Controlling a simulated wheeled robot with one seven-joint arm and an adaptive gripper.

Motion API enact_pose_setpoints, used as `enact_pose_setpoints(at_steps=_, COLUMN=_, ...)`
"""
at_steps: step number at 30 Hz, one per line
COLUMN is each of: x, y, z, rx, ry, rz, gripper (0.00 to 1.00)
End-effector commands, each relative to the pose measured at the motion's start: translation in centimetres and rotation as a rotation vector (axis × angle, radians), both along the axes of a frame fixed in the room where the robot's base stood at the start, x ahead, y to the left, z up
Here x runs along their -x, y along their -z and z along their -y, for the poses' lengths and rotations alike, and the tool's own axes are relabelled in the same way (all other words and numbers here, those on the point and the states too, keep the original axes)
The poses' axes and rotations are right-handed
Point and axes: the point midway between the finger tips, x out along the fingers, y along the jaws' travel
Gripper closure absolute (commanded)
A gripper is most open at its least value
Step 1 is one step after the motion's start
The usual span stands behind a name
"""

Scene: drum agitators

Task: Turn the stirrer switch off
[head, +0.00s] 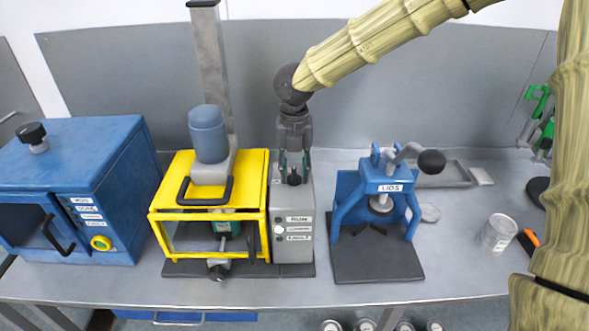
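The stirrer is a yellow-framed guard box (258,190) with a blue motor (208,133) above it on a grey column. A grey control box (292,215) stands against its right side, with labels and a round white button (279,230) on its front. A black knob (294,178) sits at the top of this control box. My gripper (294,168) points down at the knob, with its two fingers apart, one at each side of it. I cannot tell whether the fingers touch the knob. The switch's on or off setting is too small to read.
A blue oven-like box (75,170) stands at the left. A blue press (387,190) with a black ball lever stands right of the control box on a dark mat. A metal can (497,233) is farther right. A grey panel (400,60) closes off the back.

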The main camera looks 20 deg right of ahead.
Motion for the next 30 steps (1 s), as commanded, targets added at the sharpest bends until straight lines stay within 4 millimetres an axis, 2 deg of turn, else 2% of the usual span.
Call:
enact_pose_setpoints(at_steps=7, x=0.0, y=-0.1, z=0.0, rx=0.0, ry=-0.001, rz=0.0, gripper=0.67)
enact_pose_setpoints(at_steps=11, x=0.0, y=-1.1, z=0.0, rx=0.0, ry=-0.001, rz=0.0, gripper=0.67)
enact_pose_setpoints(at_steps=24, x=0.0, y=-8.7, z=0.0, rx=-0.003, ry=0.0, rz=0.002, gripper=0.67)
enact_pose_setpoints(at_steps=30, x=0.0, y=-11.1, z=0.1, rx=-0.001, ry=0.0, rz=0.0, gripper=0.67)
